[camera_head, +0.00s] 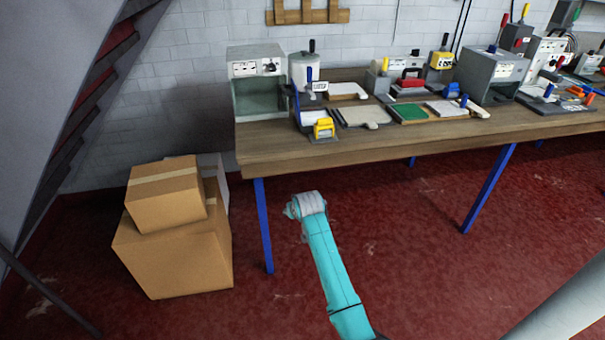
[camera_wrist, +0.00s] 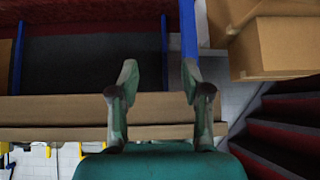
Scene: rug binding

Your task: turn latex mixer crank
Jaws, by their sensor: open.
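A light grey cylindrical pot (camera_head: 303,72) with a dark upright handle (camera_head: 311,46) stands on the workbench, right of a grey box machine; it looks like the latex mixer. A small white label (camera_head: 320,86) is in front of it, too small to read surely. Which part is the crank, I cannot tell for sure. My gripper (camera_wrist: 160,78) shows in the wrist view with its two fingers apart and nothing between them. In the head view my arm's end is low, in front of the bench's left front edge and below its top, well apart from the pot.
The workbench (camera_head: 262,152) has blue legs and a crowded top. A grey box machine (camera_head: 257,100) stands at its left end. Stacked cardboard boxes (camera_head: 172,250) stand left of the bench. The red floor in front is open.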

